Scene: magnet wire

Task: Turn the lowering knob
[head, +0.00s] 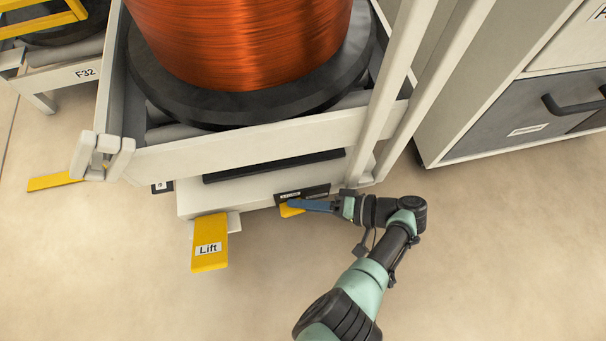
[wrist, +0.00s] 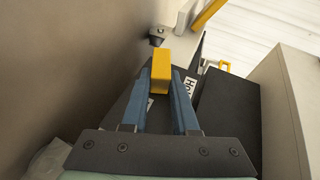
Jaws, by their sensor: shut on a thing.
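The yellow knob (head: 289,211) sits low on the front of the pale cart base, below a small black label panel (head: 316,191). My gripper (head: 302,205) comes in from the right, and its blue fingers reach the knob. In the wrist view, the fingers are shut on the yellow knob (wrist: 161,72), one on each side. The fingers hide part of the knob in the head view. The text on the panel is too small or covered to read in full.
A yellow pedal marked "Lift" (head: 209,250) sticks out left of the knob. A large copper wire spool (head: 245,40) stands in the frame above. A grey cabinet (head: 520,110) with a black handle stands at the right. The floor in front is clear.

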